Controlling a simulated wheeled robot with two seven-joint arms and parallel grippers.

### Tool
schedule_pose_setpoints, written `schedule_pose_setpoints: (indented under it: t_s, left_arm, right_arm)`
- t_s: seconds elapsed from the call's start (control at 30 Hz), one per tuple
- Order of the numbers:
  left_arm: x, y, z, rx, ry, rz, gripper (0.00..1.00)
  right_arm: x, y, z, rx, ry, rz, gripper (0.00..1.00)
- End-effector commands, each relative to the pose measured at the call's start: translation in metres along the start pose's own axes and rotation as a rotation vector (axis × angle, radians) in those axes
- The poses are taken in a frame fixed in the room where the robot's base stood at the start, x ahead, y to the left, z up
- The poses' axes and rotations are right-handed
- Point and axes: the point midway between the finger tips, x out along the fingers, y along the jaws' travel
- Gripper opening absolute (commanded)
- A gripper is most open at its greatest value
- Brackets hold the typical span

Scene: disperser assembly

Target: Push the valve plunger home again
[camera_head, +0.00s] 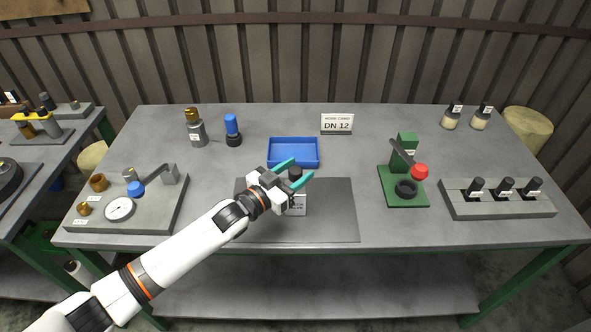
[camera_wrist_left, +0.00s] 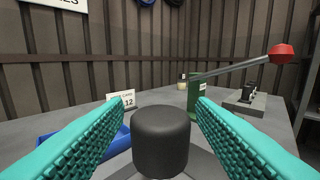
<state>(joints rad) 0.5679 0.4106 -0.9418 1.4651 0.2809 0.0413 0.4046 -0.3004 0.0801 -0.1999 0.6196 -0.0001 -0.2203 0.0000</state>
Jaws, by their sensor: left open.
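A black cylindrical knob (camera_head: 295,173), which seems to be the valve plunger's top, stands upright above a small grey block with a white label (camera_head: 297,205). The block is on a dark mat in the middle of the bench. My left gripper (camera_head: 302,168) is open, with one teal finger on each side of the knob. In the left wrist view the knob (camera_wrist_left: 160,140) stands between the fingers, with no clear contact. It hides the lower stem, so I cannot tell how far the plunger stands out. My right gripper is not in view.
The dark mat (camera_head: 335,222) has clear room at right. A blue tray (camera_head: 293,152) lies behind. A green press (camera_head: 403,185) with a red-knobbed lever stands at right, beside a grey rack (camera_head: 480,208). A gauge plate (camera_head: 150,215) lies at left.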

Motion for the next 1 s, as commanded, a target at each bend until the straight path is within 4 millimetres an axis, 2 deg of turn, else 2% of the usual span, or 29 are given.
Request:
schedule_pose_setpoints:
  t_s: [0.3,0.6,0.63,0.77,0.9,1.0]
  left_arm:
    - [0.003,0.000,0.000,0.000,0.000,0.000,0.51]
    - [0.003,0.000,0.000,0.000,0.001,0.000,0.02]
    - [0.003,0.000,0.000,0.000,0.001,0.000,0.00]
    - [0.002,0.000,-0.002,0.000,0.001,0.000,0.00]
    - [0.002,0.000,-0.017,-0.001,0.002,0.000,0.00]
    - [0.002,0.000,-0.018,-0.001,0.003,0.000,0.00]
  right_arm:
    - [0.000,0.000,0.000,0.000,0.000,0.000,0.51]
    - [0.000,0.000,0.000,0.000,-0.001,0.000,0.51]
    - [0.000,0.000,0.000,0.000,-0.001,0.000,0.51]
    - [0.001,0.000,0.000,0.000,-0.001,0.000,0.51]
    - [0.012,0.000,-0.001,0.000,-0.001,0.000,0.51]
    - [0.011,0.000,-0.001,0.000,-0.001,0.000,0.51]
